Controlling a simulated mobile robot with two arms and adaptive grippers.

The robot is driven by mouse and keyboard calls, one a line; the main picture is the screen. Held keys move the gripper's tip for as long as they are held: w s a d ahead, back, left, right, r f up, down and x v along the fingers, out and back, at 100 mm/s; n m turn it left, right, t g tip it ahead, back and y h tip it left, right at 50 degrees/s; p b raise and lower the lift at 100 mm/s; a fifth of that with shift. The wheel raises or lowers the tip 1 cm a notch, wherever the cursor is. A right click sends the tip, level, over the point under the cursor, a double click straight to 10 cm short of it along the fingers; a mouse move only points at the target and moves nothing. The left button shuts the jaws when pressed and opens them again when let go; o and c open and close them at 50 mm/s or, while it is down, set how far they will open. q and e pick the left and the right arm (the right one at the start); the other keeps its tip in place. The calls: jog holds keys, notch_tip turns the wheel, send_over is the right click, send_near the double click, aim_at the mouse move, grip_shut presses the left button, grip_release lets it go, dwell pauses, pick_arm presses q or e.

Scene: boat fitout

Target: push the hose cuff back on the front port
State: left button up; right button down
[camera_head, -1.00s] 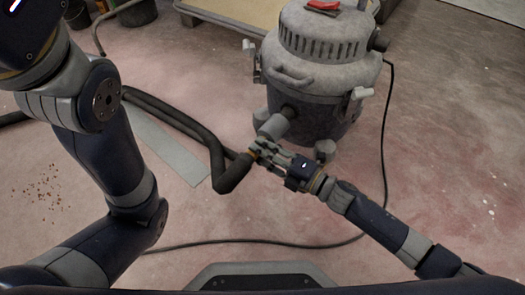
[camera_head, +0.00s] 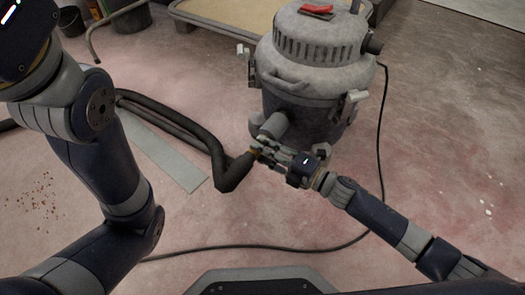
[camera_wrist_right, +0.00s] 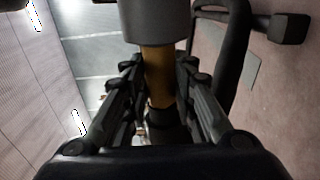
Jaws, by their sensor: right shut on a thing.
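The hose cuff is a grey sleeve (camera_head: 274,125) with an orange-brown neck, at the end of the black hose (camera_head: 232,172). The front port (camera_head: 288,112) is low on the grey vacuum (camera_head: 312,85); the sleeve's far end meets it and largely hides it. I cannot tell how deep the sleeve sits. My right gripper (camera_head: 260,151) is shut on the cuff's neck. In the right wrist view the fingers flank the orange-brown neck (camera_wrist_right: 157,75), below the wide grey sleeve (camera_wrist_right: 155,22). My left arm (camera_head: 105,150) crosses the left side; its gripper is out of view.
A black cable (camera_head: 382,150) runs from the vacuum round the right and across the floor. A flat grey strip (camera_head: 160,150) lies beneath the hose. A shallow tray (camera_head: 235,15) and dark buckets (camera_head: 130,15) stand behind.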

jog(key=shift+w+d, duration=0.55)
jog(key=shift+w, duration=0.25)
jog(key=shift+w+d, duration=0.1)
jog(key=shift+w+d+r+b, duration=0.1)
jog(key=shift+w+d+b, duration=0.15)
jog(key=shift+w+b, duration=0.05)
jog(key=shift+w, duration=0.1)
jog(key=c, duration=1.2)
grip_release()
